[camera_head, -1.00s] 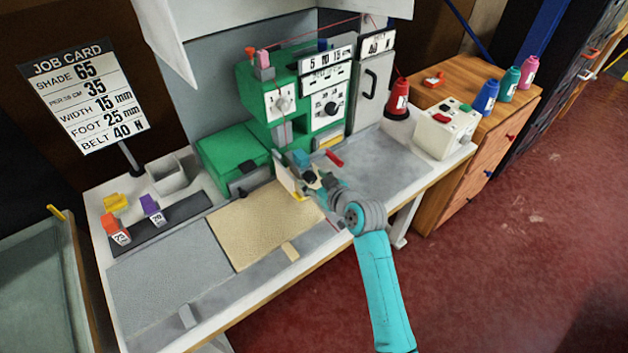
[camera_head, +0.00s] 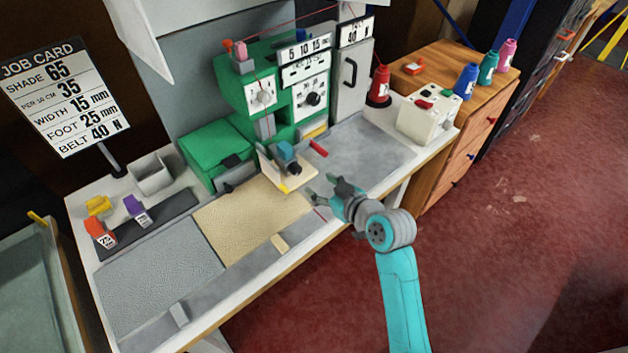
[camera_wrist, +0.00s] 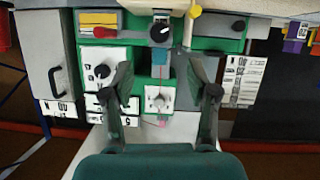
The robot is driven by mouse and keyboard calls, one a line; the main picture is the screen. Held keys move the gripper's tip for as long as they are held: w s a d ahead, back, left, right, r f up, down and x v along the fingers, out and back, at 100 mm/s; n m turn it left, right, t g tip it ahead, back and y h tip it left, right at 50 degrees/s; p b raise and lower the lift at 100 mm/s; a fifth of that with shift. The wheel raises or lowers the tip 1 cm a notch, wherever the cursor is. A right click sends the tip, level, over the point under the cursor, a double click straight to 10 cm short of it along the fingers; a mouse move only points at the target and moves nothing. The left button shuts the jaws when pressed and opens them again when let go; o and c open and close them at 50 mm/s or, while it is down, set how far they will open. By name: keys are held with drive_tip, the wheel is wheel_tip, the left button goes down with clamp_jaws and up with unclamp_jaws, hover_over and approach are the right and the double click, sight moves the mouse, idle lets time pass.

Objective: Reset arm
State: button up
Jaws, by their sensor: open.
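My gripper (camera_head: 327,193) is open and empty above the front part of the workbench. It is apart from the small wooden fixture (camera_head: 292,180) with the blue block and dark knob, which stands at the right edge of the beige rug piece (camera_head: 240,220). In the wrist view my two fingers (camera_wrist: 163,90) are spread apart with nothing held between them. Beyond them the green binding machine (camera_head: 232,88) shows upside down, with its dials and number plates.
A job card sign (camera_head: 66,98) stands at the back left. A red thread cone (camera_head: 380,85) and a white control box (camera_head: 428,117) stand at the bench's right. A wooden drawer cabinet (camera_head: 470,100) adjoins. Red floor (camera_head: 530,230) is open at the right.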

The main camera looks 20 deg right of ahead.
drive_tip(key=shift+s+r, duration=0.1)
drive_tip(key=shift+s, duration=0.2)
idle(0.4)
drive_tip(key=s+a+f+m+h, duration=0.15)
drive_tip(key=s+f, duration=0.35)
drive_tip(key=s, duration=0.6)
drive_tip(key=s+f+m+h, duration=0.2)
drive_tip(key=s+f, duration=0.2)
drive_tip(key=s, duration=0.6)
drive_tip(key=s+r, duration=0.3)
drive_tip(key=s, duration=0.7)
drive_tip(key=s+a+r+t, duration=0.1)
drive_tip(key=s+r, duration=0.3)
drive_tip(key=s, duration=0.7)
drive_tip(key=shift+a+r+t, duration=0.15)
drive_tip(key=shift+r+t, duration=0.05)
drive_tip(key=shift+t, duration=0.1)
